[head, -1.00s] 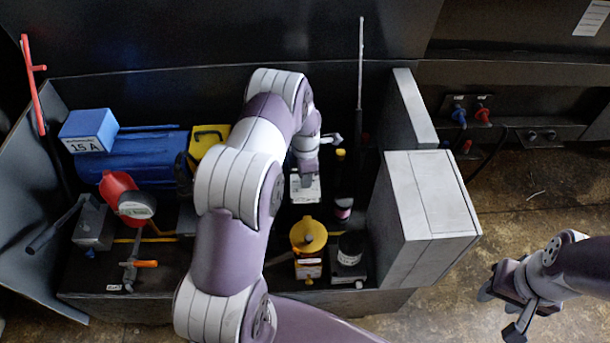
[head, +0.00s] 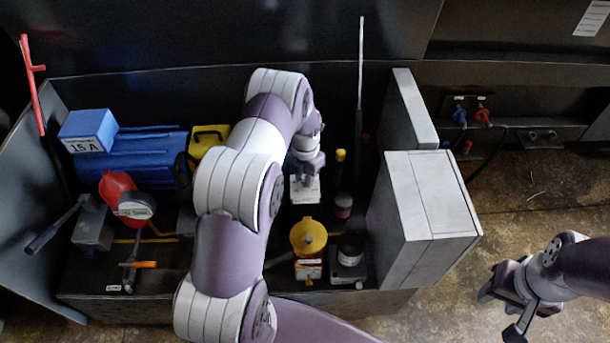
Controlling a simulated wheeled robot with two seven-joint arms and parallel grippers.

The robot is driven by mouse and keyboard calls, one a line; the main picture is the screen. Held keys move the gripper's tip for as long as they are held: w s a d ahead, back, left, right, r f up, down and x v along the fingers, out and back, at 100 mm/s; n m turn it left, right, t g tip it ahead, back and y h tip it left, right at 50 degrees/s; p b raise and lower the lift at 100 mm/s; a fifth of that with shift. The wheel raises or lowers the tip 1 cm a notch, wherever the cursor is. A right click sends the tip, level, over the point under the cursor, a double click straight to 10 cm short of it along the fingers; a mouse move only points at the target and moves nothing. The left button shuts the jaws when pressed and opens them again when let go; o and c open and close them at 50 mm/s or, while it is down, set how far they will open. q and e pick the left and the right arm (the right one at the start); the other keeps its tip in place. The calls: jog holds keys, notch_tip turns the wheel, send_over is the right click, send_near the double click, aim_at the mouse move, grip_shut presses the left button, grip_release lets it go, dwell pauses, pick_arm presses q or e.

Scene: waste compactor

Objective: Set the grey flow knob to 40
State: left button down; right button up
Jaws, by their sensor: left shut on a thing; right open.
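My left gripper (head: 305,180) points down over a small pale block (head: 305,194) in the middle of the machine bay. It is shut on what appears to be the grey flow knob on that block. The fingers and wrist hide the knob, and I cannot read its scale or pointer. My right gripper (head: 502,313) is open and empty, low at the right, outside the bay and apart from everything.
A yellow knob (head: 308,235) and a black knob (head: 350,247) stand in front of the pale block. A dark round part (head: 342,204) and a thin upright rod (head: 360,80) are right of it. A grey cabinet (head: 430,200) bounds the right side. A blue motor (head: 150,150) lies left.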

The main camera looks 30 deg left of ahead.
pick_arm(q)
jog(key=shift+w+r, duration=0.1)
jog(key=shift+w, duration=0.05)
dwell(0.4)
jog(key=c, duration=0.8)
grip_release()
jog(key=shift+c, duration=0.2)
notch_tip(320, 180, up, 13)
jog(key=shift+f, duration=0.2)
